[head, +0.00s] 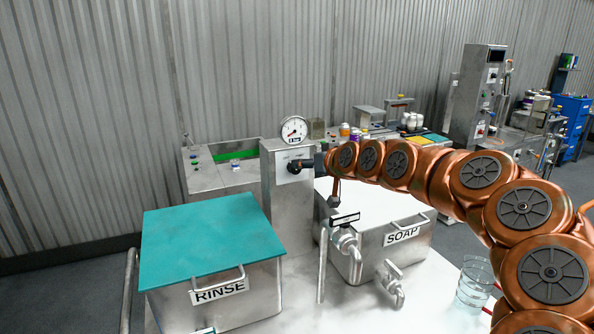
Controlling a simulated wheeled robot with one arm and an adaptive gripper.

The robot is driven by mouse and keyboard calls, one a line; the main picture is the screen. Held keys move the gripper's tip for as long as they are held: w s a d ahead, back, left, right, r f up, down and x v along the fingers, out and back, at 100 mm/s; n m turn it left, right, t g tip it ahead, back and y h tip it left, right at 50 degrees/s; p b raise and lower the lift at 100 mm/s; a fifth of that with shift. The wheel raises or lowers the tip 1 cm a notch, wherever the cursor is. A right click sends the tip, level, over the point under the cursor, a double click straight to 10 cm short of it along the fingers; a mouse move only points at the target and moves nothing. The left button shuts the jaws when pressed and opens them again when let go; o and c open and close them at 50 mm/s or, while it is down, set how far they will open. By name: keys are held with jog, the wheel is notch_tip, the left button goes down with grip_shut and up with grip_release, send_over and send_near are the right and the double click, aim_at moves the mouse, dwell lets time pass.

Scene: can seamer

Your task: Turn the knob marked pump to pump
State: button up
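A steel pump column (285,213) stands between the two basins, with a round pressure gauge (294,129) on top. A pale plate (284,178) is on the column's front face. A small dark knob (295,167) shows against this plate; its marking and pointing direction are too small to read. My copper-coloured arm reaches in from the right. My gripper (308,164) is at the column's front, right at the knob. Its fingers are dark and blend with the knob, so I cannot tell whether they grip it.
A basin marked RINSE with a teal lid (205,236) stands at left. A basin marked SOAP (398,237) stands right, under my arm. Taps (347,243) (392,280) stick up in front. A clear glass (474,283) stands at right. Machines (480,95) stand behind.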

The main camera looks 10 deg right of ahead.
jog(key=f+p+x, duration=0.1)
jog(key=x, duration=0.8)
jog(key=shift+d+p, duration=0.25)
jog(key=shift+p, duration=0.15)
jog(key=shift+f, duration=0.1)
jog(key=shift+c, duration=0.3)
jog(key=c, duration=1.1)
